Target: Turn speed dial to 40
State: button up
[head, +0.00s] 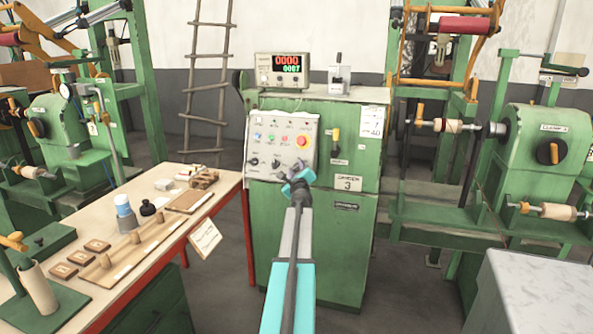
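The grey control panel (281,148) is on the front of a green cabinet (346,245) at the centre. It carries small coloured buttons, a red stop button on a yellow base (304,141) and dark knobs along its lower part, one of them a knob (276,163) near the middle. The labels are too small to read, so I cannot tell which knob is the speed dial or where it points. My gripper (297,178) is in front of the panel's lower right corner and hides part of it. I cannot tell whether it touches the panel or whether its fingers are apart.
A display box (283,69) reading 0000 and 0007 stands on the cabinet. A white card (373,121) on the cabinet shows 40 on its lower line. A wooden bench (228,188) with parts is at left. Green winding machines (535,150) stand on both sides.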

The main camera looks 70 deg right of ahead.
jog(key=c, duration=0.5)
jog(key=shift+o, duration=0.2)
jog(key=shift+r+n+p, duration=0.25)
jog(key=shift+n+p, duration=0.25)
jog(key=shift+p, duration=0.4)
jog(key=shift+s+n+y+p, duration=0.1)
jog(key=shift+n+y+p, duration=0.35)
jog(key=shift+p, duration=0.35)
jog(key=n+y+p, duration=0.1)
jog(key=n+p, duration=0.1)
jog(key=p, duration=0.1)
jog(key=n+t+y+p, duration=0.1)
jog(key=n+p, duration=0.1)
jog(key=shift+d+r+n+p, duration=0.1)
jog(key=shift+r+n+p, duration=0.15)
jog(key=shift+p, duration=0.15)
jog(key=shift+n+y+p, duration=0.65)
jog(key=shift+n+p, duration=0.55)
jog(key=shift+f+n+p, duration=0.1)
jog(key=shift+n+p, duration=0.2)
jog(key=shift+f+n+y, duration=0.1)
jog(key=shift+n+y, duration=0.2)
jog(key=o, duration=1.1)
